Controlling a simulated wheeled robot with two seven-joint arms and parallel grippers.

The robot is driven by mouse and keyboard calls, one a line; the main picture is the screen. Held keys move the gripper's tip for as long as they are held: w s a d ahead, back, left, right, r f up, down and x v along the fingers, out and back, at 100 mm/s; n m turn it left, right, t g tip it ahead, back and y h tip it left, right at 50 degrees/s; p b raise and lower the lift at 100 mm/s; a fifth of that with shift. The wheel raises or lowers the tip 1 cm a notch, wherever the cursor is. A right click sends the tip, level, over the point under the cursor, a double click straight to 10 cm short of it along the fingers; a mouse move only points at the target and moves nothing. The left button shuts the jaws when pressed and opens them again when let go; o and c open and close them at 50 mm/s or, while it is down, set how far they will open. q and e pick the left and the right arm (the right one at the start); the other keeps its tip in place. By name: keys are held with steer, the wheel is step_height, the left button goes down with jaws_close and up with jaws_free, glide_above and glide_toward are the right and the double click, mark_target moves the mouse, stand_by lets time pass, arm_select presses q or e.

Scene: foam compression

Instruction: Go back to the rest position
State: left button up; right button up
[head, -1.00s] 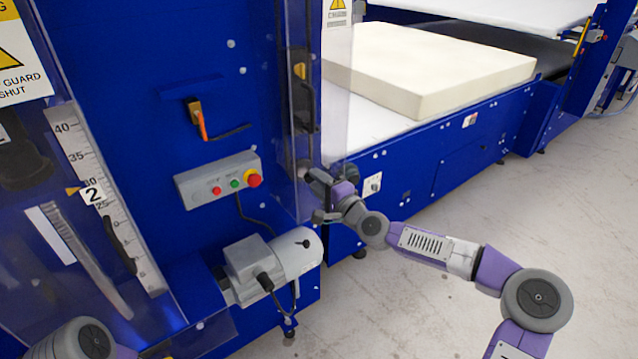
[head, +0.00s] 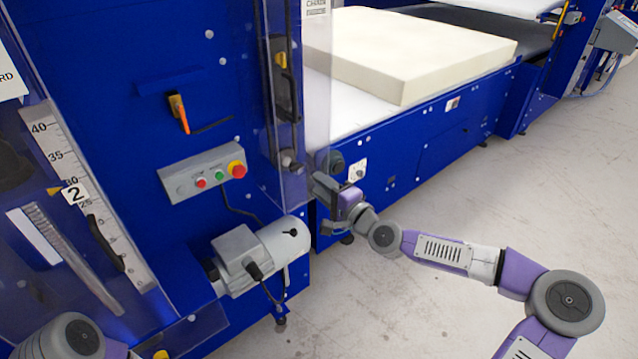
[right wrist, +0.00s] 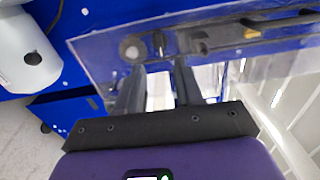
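My right gripper (head: 322,208) is in front of the blue machine, just right of and below the clear guard's round knob (head: 290,162), with a visible gap from it. In the right wrist view its two fingers (right wrist: 160,78) stand apart with nothing between them. The clear guard (right wrist: 110,45) lies beyond the fingertips, with the knob (right wrist: 131,49) in view there. Part of my left arm shows at the bottom left of the head view; the left gripper is out of frame.
The blue machine (head: 120,60) fills the left, with a grey button box (head: 203,172) and a motor (head: 262,255) jutting out. A cream foam block (head: 420,50) lies on the white conveyor bed. The floor (head: 440,220) at right is clear.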

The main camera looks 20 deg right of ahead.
stand_by(0.3)
steer(key=s+a+f+n+g+y, duration=0.1)
steer(key=s+a+f+n+g, duration=0.15)
steer(key=a+f, duration=0.45)
steer(key=s+a+f+n+g, duration=0.1)
steer(key=s+a+f+g, duration=0.25)
steer(key=f, duration=0.65)
steer(key=s+a+f+n+g+y, duration=0.1)
steer(key=s+a+f+n+g, duration=0.2)
steer(key=f, duration=0.6)
steer(key=s+d+f+n+g+h+p, duration=0.1)
steer(key=s+f+n+g+h, duration=0.1)
steer(key=s+f, duration=0.6)
steer(key=s+f+n+g+h, duration=0.2)
steer(key=s+f+g, duration=0.3)
steer(key=s, duration=0.8)
step_height(320, 180, down, 3)
steer(key=shift+d+f+n+p, duration=0.1)
steer(key=shift+d+n+p, duration=0.25)
steer(key=shift+n, duration=0.2)
steer(key=shift+c, duration=0.6)
steer(key=shift+a+g, duration=0.1)
steer(key=shift+g, duration=0.2)
